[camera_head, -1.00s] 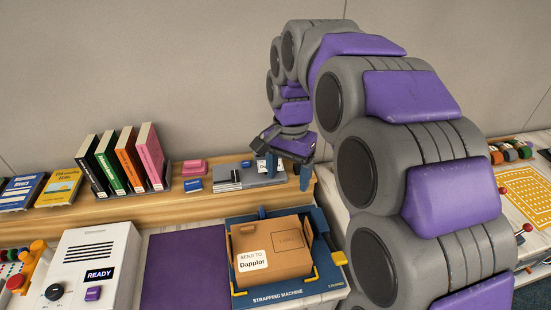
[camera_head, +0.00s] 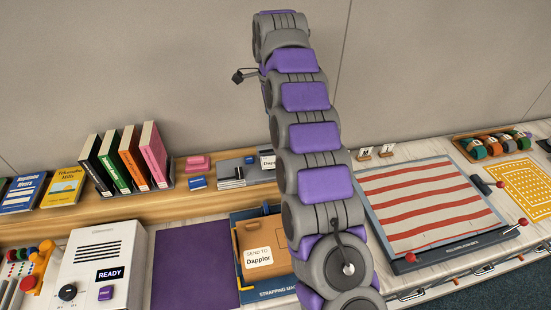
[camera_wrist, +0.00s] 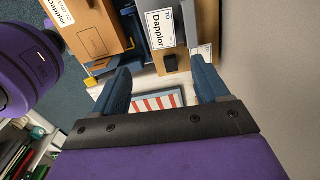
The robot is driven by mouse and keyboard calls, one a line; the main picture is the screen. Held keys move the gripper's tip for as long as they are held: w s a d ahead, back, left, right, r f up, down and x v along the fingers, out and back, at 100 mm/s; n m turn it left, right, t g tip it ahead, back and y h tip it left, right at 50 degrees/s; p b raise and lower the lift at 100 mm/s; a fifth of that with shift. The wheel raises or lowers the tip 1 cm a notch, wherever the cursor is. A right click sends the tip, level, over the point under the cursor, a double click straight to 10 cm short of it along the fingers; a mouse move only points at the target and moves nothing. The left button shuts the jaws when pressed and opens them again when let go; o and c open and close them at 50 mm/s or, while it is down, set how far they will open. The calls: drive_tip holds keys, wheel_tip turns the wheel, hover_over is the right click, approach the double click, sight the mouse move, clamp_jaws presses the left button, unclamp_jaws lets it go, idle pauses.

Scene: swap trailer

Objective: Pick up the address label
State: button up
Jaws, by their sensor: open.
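The address label is a white card reading "Dapplor". It shows in the head view (camera_head: 268,163) at the right end of a grey dispenser (camera_head: 236,162) on the wooden shelf, partly cut off by my arm. In the wrist view the label (camera_wrist: 160,29) is at the top, slightly left of centre, beyond my fingertips. My gripper (camera_wrist: 166,77) is open, with its two blue fingers apart and nothing between them. The label is apart from both fingers. In the head view the fingers are hidden behind my raised arm.
A brown box (camera_head: 278,259) with its own "Dapplor" label sits on the blue strapping machine (camera_head: 243,287). Upright books (camera_head: 132,160) and a pink stamp-like block (camera_head: 198,163) stand left on the shelf. A red-striped board (camera_head: 425,203) lies to the right.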

drive_tip(key=b, duration=0.4)
hover_over(273, 161)
drive_tip(key=f, duration=1.1)
drive_tip(key=shift+s+a, duration=0.1)
drive_tip(key=shift+s, duration=0.1)
drive_tip(key=shift+w+f+b, duration=0.2)
drive_tip(key=shift+f+b, duration=0.9)
drive_tip(key=shift+f, duration=2.2)
drive_tip(key=shift+r, duration=0.1)
drive_tip(key=c, duration=0.8)
